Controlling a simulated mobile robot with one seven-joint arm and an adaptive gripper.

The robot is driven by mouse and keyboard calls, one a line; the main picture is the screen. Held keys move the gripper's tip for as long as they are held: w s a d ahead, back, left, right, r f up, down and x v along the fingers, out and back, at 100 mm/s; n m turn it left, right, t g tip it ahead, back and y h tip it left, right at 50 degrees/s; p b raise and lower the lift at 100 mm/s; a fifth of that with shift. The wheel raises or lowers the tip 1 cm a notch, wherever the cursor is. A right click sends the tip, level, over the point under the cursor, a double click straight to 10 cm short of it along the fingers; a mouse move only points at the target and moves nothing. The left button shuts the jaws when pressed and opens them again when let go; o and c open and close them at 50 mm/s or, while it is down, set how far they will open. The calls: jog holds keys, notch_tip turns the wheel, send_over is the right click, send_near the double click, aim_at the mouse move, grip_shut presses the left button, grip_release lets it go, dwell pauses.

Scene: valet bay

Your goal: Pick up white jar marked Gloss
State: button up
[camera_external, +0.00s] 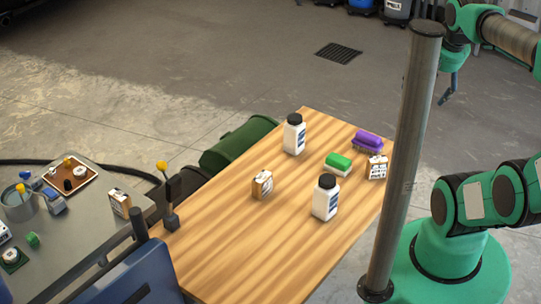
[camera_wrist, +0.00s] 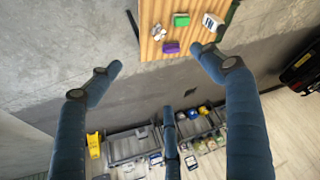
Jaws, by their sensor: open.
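Two white jars with black lids stand upright on the wooden table in the external view: a rear jar (camera_external: 294,137) and a front jar (camera_external: 325,203). Their label words are too small to read, so I cannot tell which is Gloss. One white jar (camera_wrist: 211,21) shows at the table's edge in the wrist view, seemingly the rear one. My gripper (camera_wrist: 157,72) has its fingers spread wide with nothing between them. In the external view, part of my gripper (camera_external: 450,88) hangs at upper right, well away from the table and both jars.
The wooden table (camera_external: 220,255) also holds a green-topped block (camera_external: 338,162), a purple block (camera_external: 368,140) and two small cartons (camera_external: 262,185) (camera_external: 377,167). A metal post (camera_external: 405,160) stands by its right edge. A cluttered grey bench (camera_external: 90,215) is at left.

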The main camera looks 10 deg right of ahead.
jog(key=shift+w, duration=0.1)
jog(key=m+g+p, duration=0.3)
jog(key=m+g, duration=0.1)
jog(key=g, duration=0.2)
send_over(327, 179)
jog(key=f, duration=3.3)
jog(key=shift+w+d+f, duration=0.2)
jog(key=shift+w, duration=0.05)
jog(key=shift+s+a+f+m, duration=0.2)
jog(key=shift+f+m, duration=0.1)
jog(key=shift+f, duration=0.2)
jog(key=shift+f, duration=0.1)
jog(key=shift+f+b, duration=0.45)
jog(key=shift+f, duration=3.7)
